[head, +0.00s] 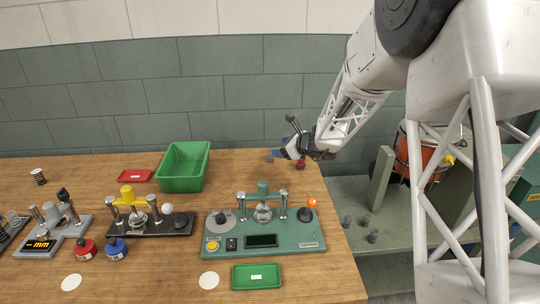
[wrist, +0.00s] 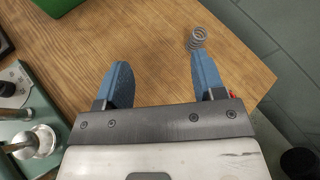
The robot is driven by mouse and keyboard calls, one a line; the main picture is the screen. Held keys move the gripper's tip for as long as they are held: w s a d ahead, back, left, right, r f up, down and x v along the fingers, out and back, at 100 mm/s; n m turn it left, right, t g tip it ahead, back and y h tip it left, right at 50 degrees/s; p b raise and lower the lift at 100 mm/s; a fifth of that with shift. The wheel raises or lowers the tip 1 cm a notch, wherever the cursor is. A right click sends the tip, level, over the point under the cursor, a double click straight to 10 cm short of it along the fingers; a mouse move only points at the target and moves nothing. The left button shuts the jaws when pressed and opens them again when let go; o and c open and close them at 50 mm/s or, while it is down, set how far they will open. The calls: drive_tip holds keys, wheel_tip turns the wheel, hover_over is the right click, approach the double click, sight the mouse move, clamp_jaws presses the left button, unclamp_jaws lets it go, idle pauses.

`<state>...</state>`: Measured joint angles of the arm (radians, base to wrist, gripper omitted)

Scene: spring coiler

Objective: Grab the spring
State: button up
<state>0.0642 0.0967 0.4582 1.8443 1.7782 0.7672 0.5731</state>
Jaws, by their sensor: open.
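A small grey coil spring (wrist: 197,38) shows on the wooden table in the wrist view. It lies just beyond the tip of the right blue finger, not between the fingers. My gripper (wrist: 160,70) is open and empty, with bare table between its two blue fingers. In the head view my gripper (head: 289,150) hangs low over the back right of the table. A small grey thing (head: 270,156) just left of it may be this spring, but it is too small to tell. I cannot tell the fingers' height above the table.
A green bin (head: 184,166) stands left of my gripper. A green machine (head: 265,225) with posts and knobs is in front, with a green tray (head: 256,276) before it. Smaller devices (head: 150,220) and a dark coil (head: 39,177) are at left. The table edge is close on the right.

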sight(268, 150)
drive_tip(key=w+f+m, duration=0.1)
drive_tip(key=w+f, duration=0.1)
drive_tip(key=w+d+f+m+t, duration=0.1)
drive_tip(key=w+f+m, duration=0.1)
drive_tip(key=w+d+f+m, duration=0.1)
drive_tip(key=w+f, duration=0.1)
drive_tip(key=shift+w+d+f+m+t+h, duration=0.15)
drive_tip(key=shift+w+d+m+t+h, duration=0.15)
drive_tip(key=shift+m+t+h, duration=0.1)
drive_tip(key=shift+a, duration=0.1)
drive_tip(key=shift+x, duration=3.35)
drive_tip(key=shift+w+f, duration=0.1)
drive_tip(key=shift+x, duration=2.5)
drive_tip(key=shift+c, duration=0.3)
drive_tip(key=c, duration=1)
